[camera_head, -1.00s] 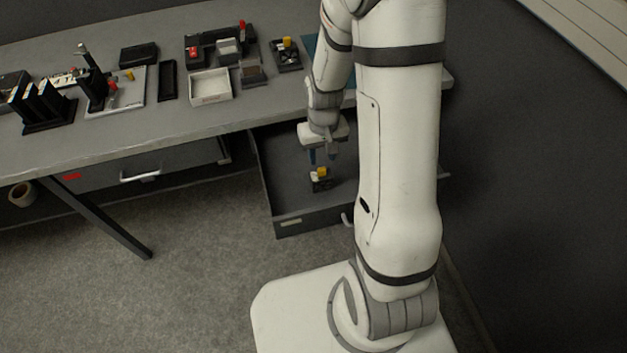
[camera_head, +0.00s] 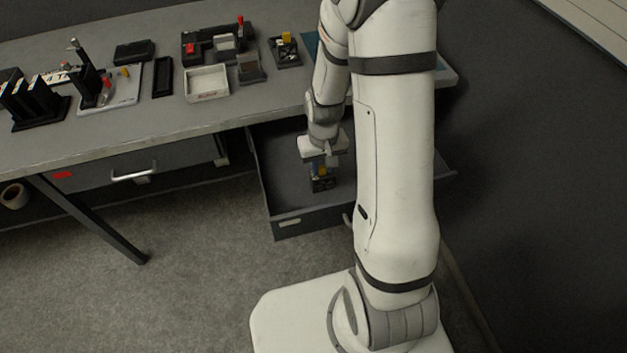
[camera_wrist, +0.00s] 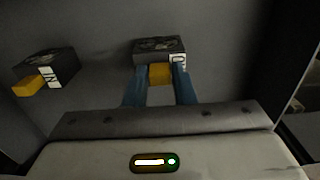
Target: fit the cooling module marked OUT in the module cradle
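A dark cooling module (camera_wrist: 158,47) with a fan face, a yellow grip block (camera_wrist: 160,74) and a white label stands in the open drawer. Its label is partly covered by a finger; the part showing looks like an O. It also shows in the head view (camera_head: 322,184). My gripper (camera_wrist: 160,76) points down into the drawer, its blue fingers on either side of the yellow block; whether they press on it is unclear. A second module (camera_wrist: 48,72), marked IN, lies to the left in the wrist view. The cradle may be the dark holder (camera_head: 286,50) with a yellow part on the table.
The open drawer (camera_head: 300,222) has raised walls around my gripper. The grey table (camera_head: 170,118) above bears a white tray (camera_head: 207,84), a black rack (camera_head: 35,105) and several small fixtures. Its front strip is clear.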

